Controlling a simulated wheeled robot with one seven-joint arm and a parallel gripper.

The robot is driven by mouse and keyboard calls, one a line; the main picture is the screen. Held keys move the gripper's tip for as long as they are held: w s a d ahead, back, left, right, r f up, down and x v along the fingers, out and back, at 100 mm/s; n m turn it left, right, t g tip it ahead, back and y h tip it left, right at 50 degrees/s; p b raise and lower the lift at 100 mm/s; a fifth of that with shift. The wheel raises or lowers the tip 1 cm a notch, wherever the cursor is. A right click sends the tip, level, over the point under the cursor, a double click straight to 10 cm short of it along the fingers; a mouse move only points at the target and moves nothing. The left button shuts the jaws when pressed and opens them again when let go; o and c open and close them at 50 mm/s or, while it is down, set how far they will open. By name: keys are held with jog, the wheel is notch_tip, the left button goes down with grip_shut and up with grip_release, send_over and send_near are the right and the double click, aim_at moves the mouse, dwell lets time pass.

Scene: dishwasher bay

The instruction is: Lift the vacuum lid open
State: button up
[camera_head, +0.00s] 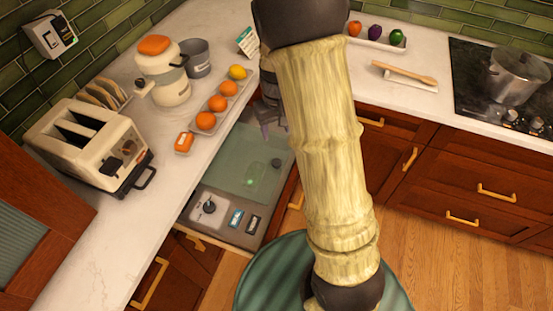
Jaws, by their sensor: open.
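An open vacuum drawer (228,236) sits below the counter edge in the middle of the view. Its greenish see-through lid (232,160) lies flat and looks closed, with a small green spot showing on or under it. A control panel (225,212) with a dark knob and small displays is at its front. My gripper (274,130) is open and points down over the right rear part of the lid. My pale arm hides part of the gripper and the right rear of the drawer. I cannot tell whether the fingers touch the lid.
A tray with several oranges and a lemon (237,72) stands on the counter beside the drawer. A toaster (88,145), a blender-like appliance (160,72) and a grey pot (196,58) stand at left. A steel pot (514,76) is on the cooktop. Wooden floor (450,260) is clear at right.

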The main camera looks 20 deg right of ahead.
aim_at(277, 162)
notch_tip(277, 162, down, 15)
jog(key=shift+w+r+p, duration=0.1)
jog(key=shift+p, duration=0.5)
jog(key=shift+a+f, duration=0.1)
jog(key=shift+f, duration=0.2)
grip_shut()
